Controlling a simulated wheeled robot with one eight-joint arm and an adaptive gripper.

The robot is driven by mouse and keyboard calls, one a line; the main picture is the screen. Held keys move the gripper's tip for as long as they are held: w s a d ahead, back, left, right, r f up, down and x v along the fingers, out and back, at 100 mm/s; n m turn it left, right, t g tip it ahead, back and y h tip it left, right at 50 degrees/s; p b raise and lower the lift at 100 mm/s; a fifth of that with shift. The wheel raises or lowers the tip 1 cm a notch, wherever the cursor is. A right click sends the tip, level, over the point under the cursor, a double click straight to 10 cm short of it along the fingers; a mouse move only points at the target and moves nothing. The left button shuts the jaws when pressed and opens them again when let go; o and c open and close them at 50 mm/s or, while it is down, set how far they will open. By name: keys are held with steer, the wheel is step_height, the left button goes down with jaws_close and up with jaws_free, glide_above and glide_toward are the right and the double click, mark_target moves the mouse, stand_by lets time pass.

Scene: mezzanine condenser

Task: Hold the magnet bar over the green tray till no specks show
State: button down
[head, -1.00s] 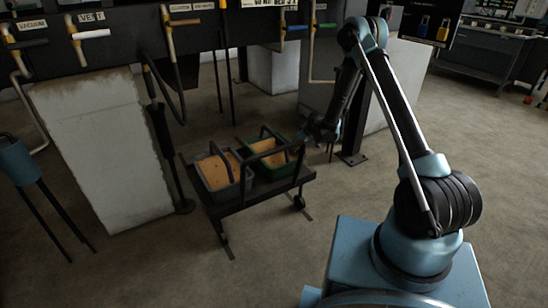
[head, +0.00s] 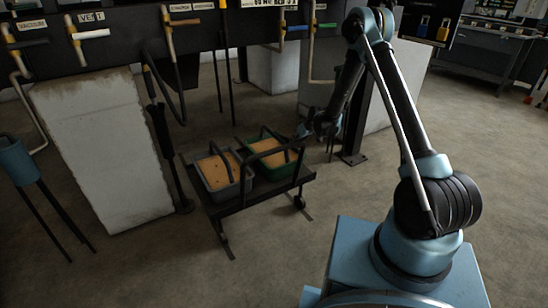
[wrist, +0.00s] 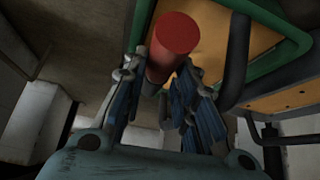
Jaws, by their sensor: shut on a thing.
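The green tray (head: 290,167) stands on a low dark cart, with sandy orange stuff inside; its green rim also shows in the wrist view (wrist: 266,73). My gripper (wrist: 163,82) is shut on a red round bar (wrist: 172,48), likely the magnet bar, seen nearly end-on. In the head view my gripper (head: 322,124) is at the tray's far right side, and the bar cannot be made out. The bar overlaps the tray's edge in the wrist view; its height above it is unclear. No specks can be made out on the visible part of the green tray's fill.
A grey tray (head: 246,186) with dark specks on orange fill sits left of the green one. Dark arched handles rise over both trays. The cart (head: 226,208), a dark post (head: 352,140) and a pale block (head: 105,150) stand close. Floor in front is clear.

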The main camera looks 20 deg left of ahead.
step_height(320, 180, up, 10)
steer(key=shift+f, duration=0.15)
stand_by(0.8)
stand_by(0.4)
step_height(320, 180, up, 7)
steer(key=d+m+t+h, duration=0.2)
steer(key=d+m+h, duration=0.3)
steer(key=d, duration=4.2)
steer(key=s+m, duration=0.1)
steer(key=m, duration=0.5)
steer(key=shift+f+t+h, duration=0.2)
steer(key=shift+t+h, duration=0.2)
